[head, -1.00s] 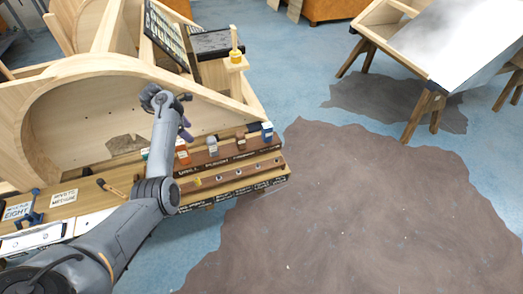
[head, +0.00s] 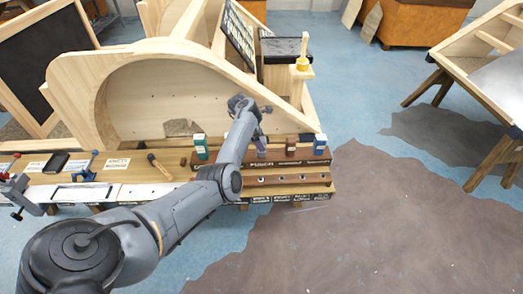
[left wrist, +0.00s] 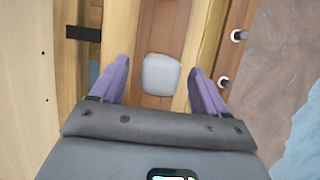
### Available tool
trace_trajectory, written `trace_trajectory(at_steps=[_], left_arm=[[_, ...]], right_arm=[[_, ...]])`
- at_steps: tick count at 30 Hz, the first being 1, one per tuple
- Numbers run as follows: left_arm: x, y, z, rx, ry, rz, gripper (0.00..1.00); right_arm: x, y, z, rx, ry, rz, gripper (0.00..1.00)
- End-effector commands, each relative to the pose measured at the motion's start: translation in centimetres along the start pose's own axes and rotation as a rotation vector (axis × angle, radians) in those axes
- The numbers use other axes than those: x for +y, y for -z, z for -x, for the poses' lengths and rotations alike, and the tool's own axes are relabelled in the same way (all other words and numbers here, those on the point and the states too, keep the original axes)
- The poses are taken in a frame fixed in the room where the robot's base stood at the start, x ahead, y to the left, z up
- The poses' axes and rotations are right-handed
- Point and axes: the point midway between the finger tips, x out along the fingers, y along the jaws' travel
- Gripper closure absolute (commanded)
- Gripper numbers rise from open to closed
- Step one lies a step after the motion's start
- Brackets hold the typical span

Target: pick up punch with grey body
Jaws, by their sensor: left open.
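The punch with the grey body (left wrist: 161,74) shows from above in the left wrist view as a rounded pale grey block on the brown rack. My left gripper (left wrist: 159,70) is open, with one purple finger on each side of the block and visible gaps between. In the head view my left gripper (head: 262,138) points down over the rack (head: 235,160), and the grey punch there is largely hidden by it. My right gripper is not in view.
A green punch (head: 201,147) stands left on the rack; a brown one (head: 291,145) and a blue one (head: 320,144) stand to the right. A mallet (head: 159,167) lies on the bench. The wooden bodyframe (head: 150,95) rises behind.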

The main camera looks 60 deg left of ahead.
Motion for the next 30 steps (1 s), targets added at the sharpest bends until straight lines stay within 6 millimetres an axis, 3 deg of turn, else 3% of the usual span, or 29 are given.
trace_trajectory(at_steps=[4, 13, 26, 30], left_arm=[[-0.02, 0.05, -1.43, -0.001, 0.000, 0.002, 0.26], [0.01, 0.01, -1.60, 0.000, -0.001, 0.001, 0.26], [0.00, 0.04, -1.60, 0.000, -0.001, 0.001, 0.91], [0.04, 0.01, -1.53, 0.000, -0.002, 0.001, 0.93]], right_arm=[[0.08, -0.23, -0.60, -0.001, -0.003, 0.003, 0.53], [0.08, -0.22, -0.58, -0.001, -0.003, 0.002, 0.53], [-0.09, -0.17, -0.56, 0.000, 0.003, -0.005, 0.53], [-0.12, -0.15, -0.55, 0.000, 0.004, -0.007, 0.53]])
